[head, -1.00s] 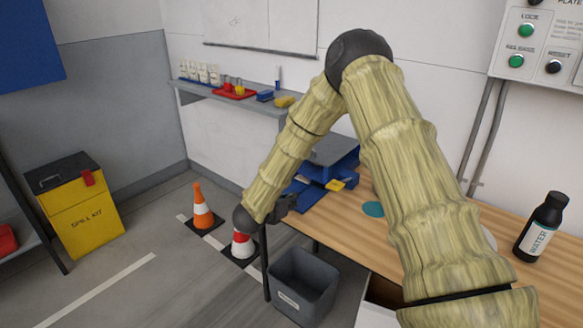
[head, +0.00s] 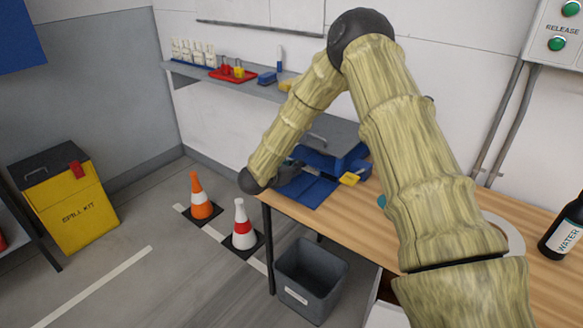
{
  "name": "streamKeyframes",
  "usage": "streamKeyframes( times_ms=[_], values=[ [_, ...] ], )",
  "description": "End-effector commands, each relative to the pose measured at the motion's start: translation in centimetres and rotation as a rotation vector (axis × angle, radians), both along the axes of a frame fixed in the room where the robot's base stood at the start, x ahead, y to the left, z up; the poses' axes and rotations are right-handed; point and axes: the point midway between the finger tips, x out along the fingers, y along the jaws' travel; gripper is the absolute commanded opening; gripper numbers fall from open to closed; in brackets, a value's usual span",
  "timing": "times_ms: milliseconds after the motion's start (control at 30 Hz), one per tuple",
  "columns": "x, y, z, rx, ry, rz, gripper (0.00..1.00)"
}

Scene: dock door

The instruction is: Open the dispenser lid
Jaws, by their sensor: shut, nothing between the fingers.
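The dispenser is a blue box (head: 352,160) with a grey lid (head: 335,131) on top, standing on the wooden table at the back near the wall. The lid looks down, and a light handle (head: 318,140) shows on it. A yellow part (head: 349,179) sticks out at the dispenser's front right. My gripper (head: 297,166) is dark and small in this view, just left of the dispenser's front and over the blue mat (head: 307,190). It is shut and empty. Whether it touches the dispenser cannot be told. My arm hides part of the table to the right.
A wall shelf (head: 235,88) with a red tray (head: 232,74) and small items runs behind. A grey bin (head: 309,285) stands below the table's front edge. Two cones (head: 200,198) and a yellow spill kit (head: 68,205) stand left. A water bottle (head: 566,230) is at right.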

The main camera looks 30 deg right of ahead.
Motion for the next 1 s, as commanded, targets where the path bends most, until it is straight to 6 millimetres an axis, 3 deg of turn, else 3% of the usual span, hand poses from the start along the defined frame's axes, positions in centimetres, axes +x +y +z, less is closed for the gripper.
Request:
streamKeyframes(
  times_ms=[267,400,567,1000],
  values=[
    [1.5,-4.3,-1.4,-0.001,0.001,-0.004,0.00],
    [1.6,-4.2,0.8,0.000,-0.002,-0.002,0.00],
    [1.6,-4.2,2.1,-0.001,-0.001,-0.001,0.00],
    [1.5,-4.2,2.5,0.000,0.001,-0.002,0.00]
  ],
)
